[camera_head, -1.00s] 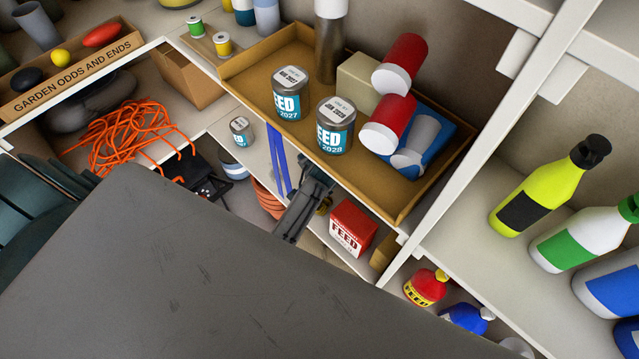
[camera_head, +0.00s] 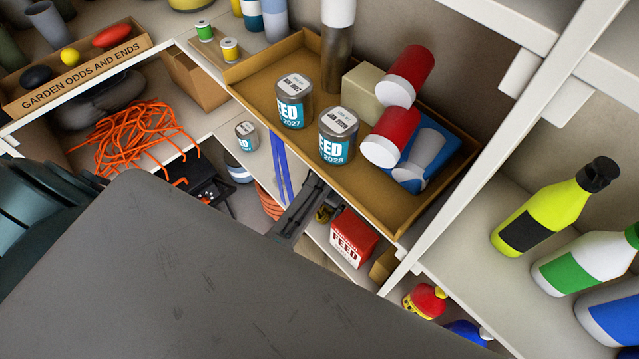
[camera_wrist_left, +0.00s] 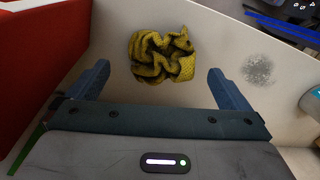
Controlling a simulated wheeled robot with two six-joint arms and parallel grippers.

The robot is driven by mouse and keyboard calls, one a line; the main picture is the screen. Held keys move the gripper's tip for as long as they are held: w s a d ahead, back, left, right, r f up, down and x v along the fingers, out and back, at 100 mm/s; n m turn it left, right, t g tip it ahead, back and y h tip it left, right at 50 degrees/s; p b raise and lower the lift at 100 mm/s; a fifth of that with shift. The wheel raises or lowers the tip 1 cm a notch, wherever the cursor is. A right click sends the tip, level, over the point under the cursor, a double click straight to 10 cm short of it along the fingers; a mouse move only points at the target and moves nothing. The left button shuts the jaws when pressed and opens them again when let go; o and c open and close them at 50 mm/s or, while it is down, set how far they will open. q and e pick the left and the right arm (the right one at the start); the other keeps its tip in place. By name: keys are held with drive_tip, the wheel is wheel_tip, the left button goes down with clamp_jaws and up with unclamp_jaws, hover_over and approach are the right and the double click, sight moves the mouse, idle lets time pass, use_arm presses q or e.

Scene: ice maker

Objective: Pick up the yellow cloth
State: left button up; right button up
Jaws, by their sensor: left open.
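The yellow cloth (camera_wrist_left: 162,54) is a crumpled, dark-patterned bundle in the left wrist view. It lies on a pale shelf surface, ahead of and between the fingers of my left gripper (camera_wrist_left: 158,72). The gripper is open and empty, with a gap between it and the cloth. In the head view my left gripper (camera_head: 308,197) reaches into the lower shelf, between the blue strips and the red feed box. My right gripper is not in view.
A red feed box (camera_head: 353,238) stands right of the gripper in the head view. A cardboard tray (camera_head: 262,78) with tins and red-and-white containers sits above. Orange cord (camera_head: 130,135) lies to the left. In the wrist view a red panel (camera_wrist_left: 40,60) stands at left.

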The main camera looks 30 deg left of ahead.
use_arm(q)
drive_tip(key=f, duration=0.3)
drive_tip(key=shift+s+a+f+p, duration=0.2)
drive_tip(key=shift+s+a+p, duration=0.1)
drive_tip(key=shift+a+p, duration=0.1)
drive_tip(key=shift+f, duration=0.4)
drive_tip(key=c, duration=1.1)
drive_tip(key=shift+o, duration=0.2)
drive_tip(key=shift+r, duration=0.1)
